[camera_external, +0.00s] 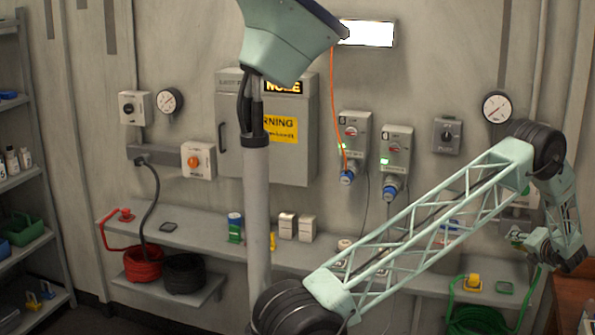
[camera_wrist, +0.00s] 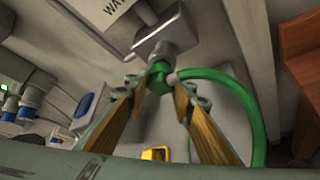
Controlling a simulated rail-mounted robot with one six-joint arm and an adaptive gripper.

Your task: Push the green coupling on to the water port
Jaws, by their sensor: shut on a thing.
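In the wrist view, my gripper (camera_wrist: 166,88) is shut on the green coupling (camera_wrist: 157,83), one finger on each side of it. The coupling is in line with the grey water port (camera_wrist: 163,48) and looks right up against its nozzle; I cannot tell how far on it sits. The port hangs under a box with a partly visible "WA" label. A green hose (camera_wrist: 225,78) leaves the coupling to the right and bends down. In the external view my gripper (camera_external: 522,240) is at the right by the wall, and the coupling is too small to make out.
A shelf (camera_external: 185,235) runs along the wall below the port. A yellow item (camera_external: 472,283) and a coiled green hose (camera_external: 478,320) are below right. A brown cabinet (camera_wrist: 302,50) stands at the right. Blue plugs (camera_external: 347,177) hang from the wall sockets further left.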

